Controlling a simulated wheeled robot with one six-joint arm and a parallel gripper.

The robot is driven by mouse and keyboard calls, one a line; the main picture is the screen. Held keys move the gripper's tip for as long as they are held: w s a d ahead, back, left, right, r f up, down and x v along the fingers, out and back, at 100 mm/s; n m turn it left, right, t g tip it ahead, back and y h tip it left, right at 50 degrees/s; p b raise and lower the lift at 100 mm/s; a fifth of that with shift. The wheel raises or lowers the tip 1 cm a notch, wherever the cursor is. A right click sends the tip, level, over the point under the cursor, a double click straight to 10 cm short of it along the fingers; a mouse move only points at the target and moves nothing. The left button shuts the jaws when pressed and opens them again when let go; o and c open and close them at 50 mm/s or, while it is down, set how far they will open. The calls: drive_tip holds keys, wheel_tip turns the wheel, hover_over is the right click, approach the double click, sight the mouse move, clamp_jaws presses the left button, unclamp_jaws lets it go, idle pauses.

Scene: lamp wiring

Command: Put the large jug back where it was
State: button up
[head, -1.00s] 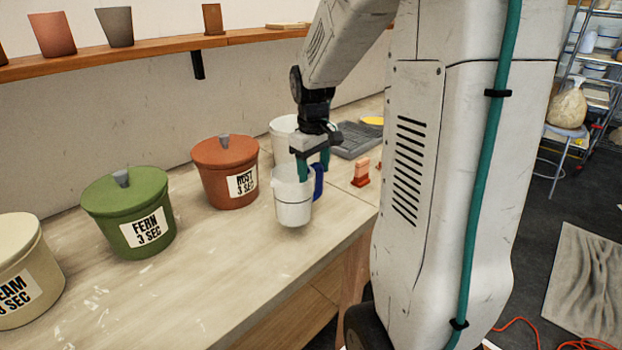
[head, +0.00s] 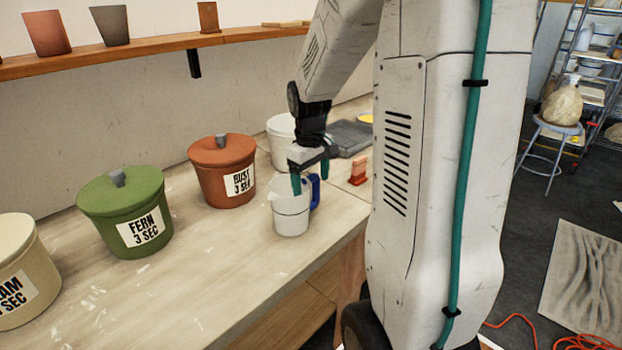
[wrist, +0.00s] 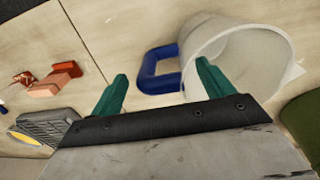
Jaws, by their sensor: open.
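The large jug (head: 290,212) is white with a blue handle. It stands upright on the workbench near the front edge, in front of the rust bucket. My gripper (head: 310,178) is at the jug's top, on the handle side. In the wrist view the jug (wrist: 245,55) is at upper right, and its blue handle (wrist: 150,72) lies between the spread green fingertips of my gripper (wrist: 160,78). The jaws are open. Whether a finger touches the jug or handle I cannot tell.
A rust bucket (head: 208,178), a green fern bucket (head: 112,225) and a cream bucket (head: 15,255) stand left on the workbench (head: 190,285). A white container (head: 281,128) is behind the jug. A small red-orange object (head: 358,170) and grey tray (head: 350,135) lie right.

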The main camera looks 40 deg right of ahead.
wheel_tip(320, 180, up, 12)
drive_tip(key=s+a+f+t, duration=0.1)
drive_tip(key=s+a, duration=1.8)
drive_tip(key=a, duration=0.2)
drive_tip(key=shift+s+a+y, duration=0.2)
drive_tip(key=shift+s+y, duration=0.1)
drive_tip(key=shift+s, duration=0.05)
drive_tip(key=shift+f, duration=0.1)
